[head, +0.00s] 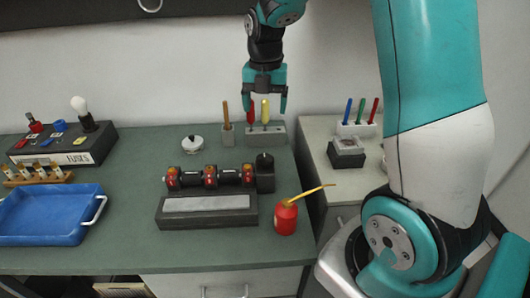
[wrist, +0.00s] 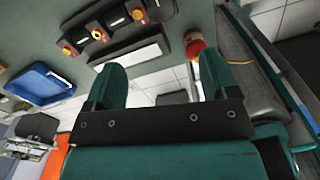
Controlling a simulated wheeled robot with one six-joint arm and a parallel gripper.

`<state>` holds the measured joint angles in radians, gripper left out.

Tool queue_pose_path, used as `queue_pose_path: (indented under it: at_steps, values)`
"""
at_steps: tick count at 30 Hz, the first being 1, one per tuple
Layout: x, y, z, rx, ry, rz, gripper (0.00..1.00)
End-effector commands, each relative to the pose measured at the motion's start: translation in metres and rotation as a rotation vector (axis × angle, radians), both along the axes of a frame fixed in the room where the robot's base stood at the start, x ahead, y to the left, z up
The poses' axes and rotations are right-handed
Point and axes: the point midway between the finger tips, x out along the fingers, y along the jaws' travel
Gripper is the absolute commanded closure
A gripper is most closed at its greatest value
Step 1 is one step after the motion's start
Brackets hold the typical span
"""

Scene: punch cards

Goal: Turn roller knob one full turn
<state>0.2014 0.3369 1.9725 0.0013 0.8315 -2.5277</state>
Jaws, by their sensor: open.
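The roller (head: 212,177) is a black bar with several red-orange rings, lying above a dark block with a pale strip (head: 205,204) on the green bench. Its black knob (head: 265,174) is at the right end. The roller also shows at the top of the wrist view (wrist: 105,24). My gripper (head: 265,108) is open and empty, pointing down, above and behind the knob and apart from it. In the wrist view its two teal fingers (wrist: 163,66) stand wide apart with nothing between them.
A red oil can (head: 285,218) with a yellow spout stands to the right in front of the knob. Tool holders (head: 265,135) stand behind it. A side cabinet (head: 322,128) is at right.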

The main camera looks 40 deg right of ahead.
Motion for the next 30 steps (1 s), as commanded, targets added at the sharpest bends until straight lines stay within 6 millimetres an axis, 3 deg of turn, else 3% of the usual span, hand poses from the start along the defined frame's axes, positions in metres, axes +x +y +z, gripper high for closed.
queue_pose_path:
  at_steps: [18, 24, 30]
  values:
    - [-0.002, 0.001, -0.131, 0.002, 0.006, -0.002, 0.2]
    - [-0.001, 0.001, -0.156, 0.002, 0.003, -0.002, 0.2]
    - [-0.001, 0.001, -0.164, 0.001, 0.0, -0.002, 0.2]
